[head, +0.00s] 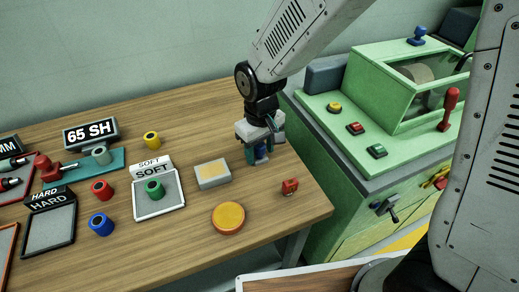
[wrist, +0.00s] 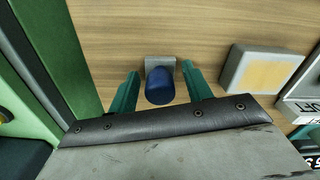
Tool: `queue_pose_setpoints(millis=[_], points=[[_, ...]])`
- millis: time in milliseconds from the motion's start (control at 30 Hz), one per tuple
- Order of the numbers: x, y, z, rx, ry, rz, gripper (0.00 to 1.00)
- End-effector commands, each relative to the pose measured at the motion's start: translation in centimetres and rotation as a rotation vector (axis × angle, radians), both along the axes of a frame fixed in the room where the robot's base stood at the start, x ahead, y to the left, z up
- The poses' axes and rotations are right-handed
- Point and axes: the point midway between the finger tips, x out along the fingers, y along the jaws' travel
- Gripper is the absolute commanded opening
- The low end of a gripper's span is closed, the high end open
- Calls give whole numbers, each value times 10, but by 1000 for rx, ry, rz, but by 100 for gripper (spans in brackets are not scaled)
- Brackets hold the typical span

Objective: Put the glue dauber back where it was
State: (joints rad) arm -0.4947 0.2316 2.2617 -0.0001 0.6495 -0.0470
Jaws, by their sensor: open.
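A dark blue round-ended piece, which looks like the glue dauber (wrist: 160,88), stands between the two teal fingers of my gripper (wrist: 158,92) in the wrist view. A grey block (wrist: 159,62) shows right behind it; I cannot tell how the two join. The fingers are open, one on each side of the blue piece, with a narrow gap visible. In the head view my gripper (head: 258,158) points down close to the wooden table (head: 190,112) near its far right end. The arm hides most of the dauber there.
A grey block with a yellow pad (head: 212,173) lies just left of my gripper. A small red object (head: 289,187) and a yellow-orange disc (head: 228,218) lie nearer. Coloured rollers and the SOFT tray (head: 143,208) are further left. A green machine (head: 365,150) stands close on the right.

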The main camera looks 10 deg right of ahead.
Motion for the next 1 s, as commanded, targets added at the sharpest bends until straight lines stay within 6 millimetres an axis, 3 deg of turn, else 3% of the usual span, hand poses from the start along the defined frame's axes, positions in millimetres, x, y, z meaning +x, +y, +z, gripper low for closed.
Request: queue_pose_setpoints(millis=[500,700,900,1000], points=[[0,0,99,2,-3,0,50],[0,0,117,1,-2,0,50],[0,0,119,0,0,-1,50],[-3,-10,126,3,-5,-18,50]])
